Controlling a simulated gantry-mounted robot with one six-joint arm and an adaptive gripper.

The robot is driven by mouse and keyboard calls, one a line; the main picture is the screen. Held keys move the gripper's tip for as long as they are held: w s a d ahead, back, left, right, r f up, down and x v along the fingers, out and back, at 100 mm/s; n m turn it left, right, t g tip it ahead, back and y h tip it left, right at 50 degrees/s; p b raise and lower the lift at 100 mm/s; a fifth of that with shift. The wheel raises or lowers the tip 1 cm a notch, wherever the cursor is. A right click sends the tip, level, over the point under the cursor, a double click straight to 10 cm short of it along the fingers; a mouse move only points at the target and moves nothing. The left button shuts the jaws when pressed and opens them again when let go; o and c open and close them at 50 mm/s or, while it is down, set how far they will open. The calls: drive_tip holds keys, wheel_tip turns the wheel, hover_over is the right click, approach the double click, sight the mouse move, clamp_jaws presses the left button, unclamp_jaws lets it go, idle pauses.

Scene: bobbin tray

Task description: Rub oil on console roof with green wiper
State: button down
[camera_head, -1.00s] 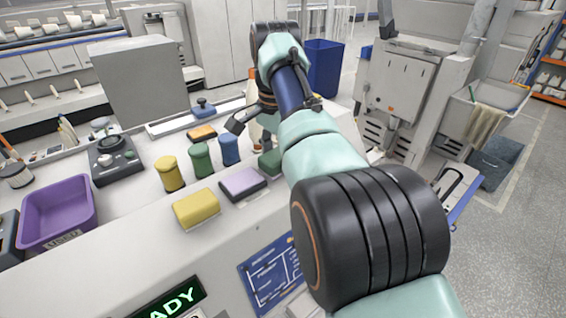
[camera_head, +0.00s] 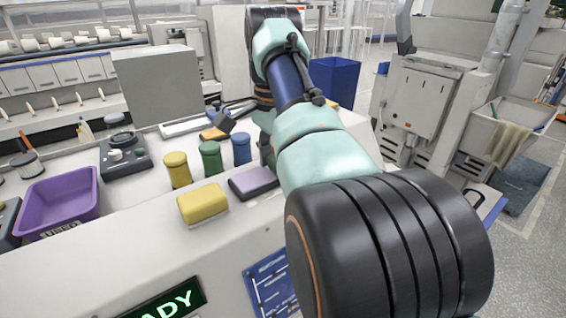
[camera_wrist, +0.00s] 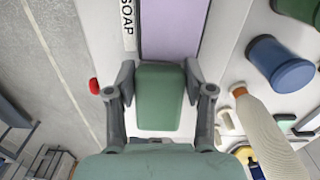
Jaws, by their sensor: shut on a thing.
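My gripper (camera_wrist: 160,95) is shut on the green wiper (camera_wrist: 160,97), a dark green block between its two fingers in the wrist view. In the head view my arm hides the green wiper and most of the gripper. The white console top (camera_head: 140,195) spreads left of my arm. I cannot tell whether the green wiper touches it. No oil can be made out.
A yellow wiper (camera_head: 203,203) lies near the console's front edge. A purple tray (camera_head: 58,203) is at left.

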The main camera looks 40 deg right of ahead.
sight(254, 180)
drive_tip(key=shift+w+a+f+b, duration=0.1)
drive_tip(key=shift+a+b, duration=0.2)
drive_tip(key=shift+a, duration=0.15)
drive_tip(key=shift+w+a+f+b, duration=0.1)
drive_tip(key=shift+a+b, duration=0.2)
drive_tip(key=shift+a, duration=0.1)
drive_tip(key=a, duration=0.1)
drive_tip(key=a+b, duration=0.1)
drive_tip(key=a, duration=0.1)
drive_tip(key=shift+w+a+r+b, duration=0.15)
drive_tip(key=shift+w+a+b, duration=0.05)
drive_tip(key=shift+b, duration=0.1)
drive_tip(key=shift+d+r, duration=0.2)
wheel_tip(254, 180, up, 6)
drive_tip(key=p, duration=0.6)
drive_tip(key=shift+d, duration=0.15)
drive_tip(key=shift+s+f, duration=0.1)
wheel_tip(254, 180, up, 3)
drive_tip(key=p, duration=0.3)
